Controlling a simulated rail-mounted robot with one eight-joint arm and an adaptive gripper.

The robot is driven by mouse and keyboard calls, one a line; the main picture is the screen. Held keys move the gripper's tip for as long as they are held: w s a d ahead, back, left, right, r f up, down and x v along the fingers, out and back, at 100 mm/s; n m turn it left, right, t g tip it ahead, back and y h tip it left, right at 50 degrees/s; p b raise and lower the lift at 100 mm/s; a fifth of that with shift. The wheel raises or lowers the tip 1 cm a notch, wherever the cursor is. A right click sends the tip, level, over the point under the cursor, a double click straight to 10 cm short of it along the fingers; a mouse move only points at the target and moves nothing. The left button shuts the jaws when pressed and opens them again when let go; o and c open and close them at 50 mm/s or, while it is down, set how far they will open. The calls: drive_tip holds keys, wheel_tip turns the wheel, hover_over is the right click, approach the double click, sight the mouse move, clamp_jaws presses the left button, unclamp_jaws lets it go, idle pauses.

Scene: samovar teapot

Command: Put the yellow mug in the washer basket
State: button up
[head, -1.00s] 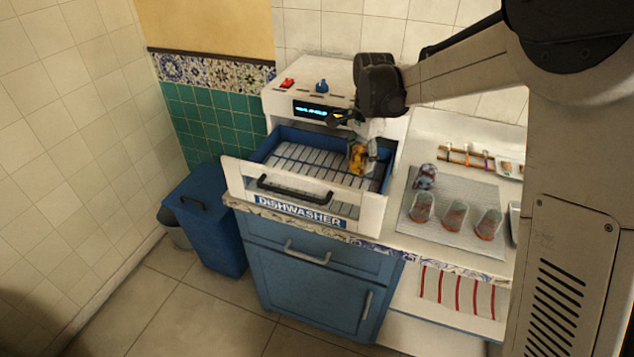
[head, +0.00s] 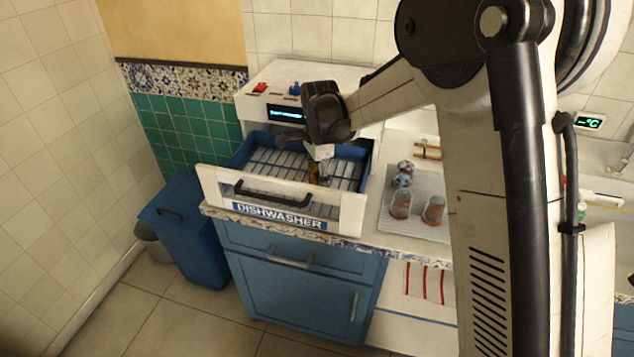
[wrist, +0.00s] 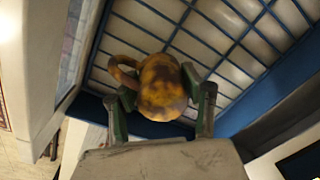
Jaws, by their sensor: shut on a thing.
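The yellow mug (wrist: 162,86), mottled with brown, is between the two fingers of my gripper (wrist: 162,108) in the wrist view, its handle to the left. My gripper is shut on it. In the head view a small part of the mug (head: 314,172) shows below my gripper (head: 319,165), over the right part of the washer basket. The washer basket (head: 262,163) is a blue-framed rack in the pulled-out dishwasher drawer; its grid (wrist: 220,40) fills the wrist view behind the mug. I cannot tell whether the mug touches the grid.
The white drawer front (head: 222,191) with a black handle borders the basket in front. A grey mat (head: 432,190) on the right counter holds glasses (head: 434,209) and a patterned cup (head: 403,173). The basket's left side is empty. A blue bin (head: 190,240) stands on the floor.

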drive_tip(key=shift+f, duration=1.15)
drive_tip(key=shift+f, duration=0.15)
drive_tip(key=o, duration=1.2)
